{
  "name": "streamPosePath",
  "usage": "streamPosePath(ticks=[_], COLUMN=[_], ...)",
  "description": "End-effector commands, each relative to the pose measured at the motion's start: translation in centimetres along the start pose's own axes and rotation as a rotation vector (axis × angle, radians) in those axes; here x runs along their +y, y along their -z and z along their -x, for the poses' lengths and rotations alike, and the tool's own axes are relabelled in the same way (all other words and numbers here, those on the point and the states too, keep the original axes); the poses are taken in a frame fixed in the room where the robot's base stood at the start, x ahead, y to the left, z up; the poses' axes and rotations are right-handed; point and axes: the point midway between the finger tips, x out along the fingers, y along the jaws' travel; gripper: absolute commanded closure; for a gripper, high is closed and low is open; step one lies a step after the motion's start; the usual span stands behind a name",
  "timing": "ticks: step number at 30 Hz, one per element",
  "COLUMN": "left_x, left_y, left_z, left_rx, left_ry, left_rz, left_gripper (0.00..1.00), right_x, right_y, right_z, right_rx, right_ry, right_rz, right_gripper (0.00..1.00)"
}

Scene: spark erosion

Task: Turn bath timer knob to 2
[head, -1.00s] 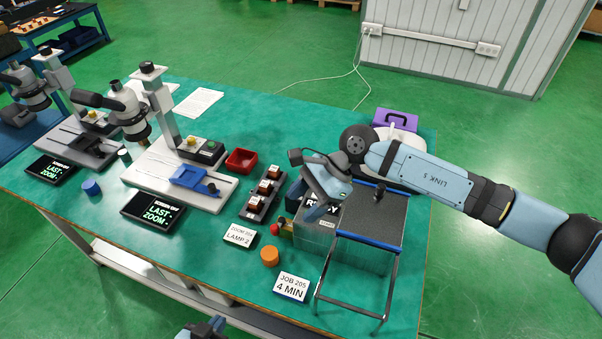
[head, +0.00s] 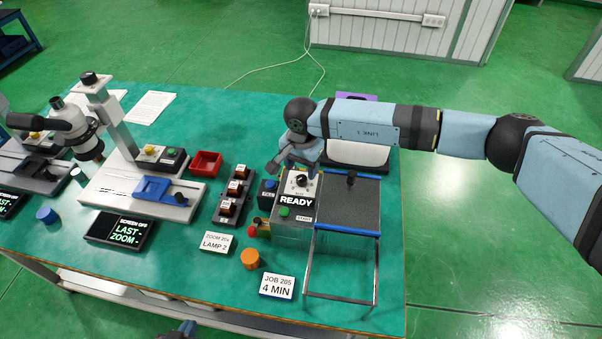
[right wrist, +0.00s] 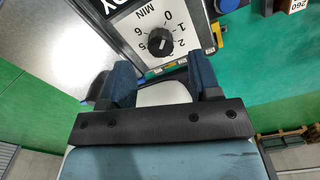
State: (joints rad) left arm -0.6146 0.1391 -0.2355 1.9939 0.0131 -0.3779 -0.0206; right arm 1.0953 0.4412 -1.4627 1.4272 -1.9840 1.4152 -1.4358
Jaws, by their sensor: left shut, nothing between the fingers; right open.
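The bath timer knob (head: 302,180) is a black knob on the light panel of the grey unit with the READY display (head: 296,201). In the right wrist view the knob (right wrist: 159,42) sits in a ring of numbers marked MIN, with 0, 5, 6 and 2 readable. I cannot tell its exact setting. My right gripper (head: 288,164) hovers at the far side of the panel. In the right wrist view its open fingers (right wrist: 160,76) are apart and empty, just short of the knob and not touching it. My left gripper (head: 184,330) is shut and barely shows at the bottom edge.
A green button (head: 284,212) sits below the display. A JOB 205 4 MIN card (head: 277,286), an orange cylinder (head: 250,259) and a rack of brown-topped pieces (head: 232,196) are nearby.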

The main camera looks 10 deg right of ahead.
Motion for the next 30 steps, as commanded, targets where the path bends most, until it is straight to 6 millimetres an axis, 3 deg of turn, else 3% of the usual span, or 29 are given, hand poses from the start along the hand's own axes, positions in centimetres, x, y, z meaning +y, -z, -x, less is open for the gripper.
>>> streamPosePath(ticks=[3,9,19,26,30], left_x=[0.0,0.0,0.0,0.0,0.0], left_y=[0.4,0.6,0.6,0.6,0.6], left_z=[0.3,0.4,0.4,0.4,0.4], left_rx=[0.0,0.0,0.0,0.0,0.0], left_ry=[0.0,0.0,0.0,0.001,0.001], left_rz=[0.0,0.0,0.0,0.0,0.0], left_gripper=[1.0,1.0,1.0,1.0,1.0], right_x=[0.0,0.0,0.0,0.0,0.0], right_y=[-0.1,0.0,0.0,0.0,0.0], right_z=[-1.9,-3.9,-4.3,-4.2,-4.2], right_rx=[-0.002,-0.002,-0.001,-0.001,-0.001], right_ry=[-0.001,0.001,0.002,0.002,0.001], right_rz=[0.0,-0.001,0.0,0.0,-0.002], right_gripper=[0.43,0.43,0.43,0.92,0.92])
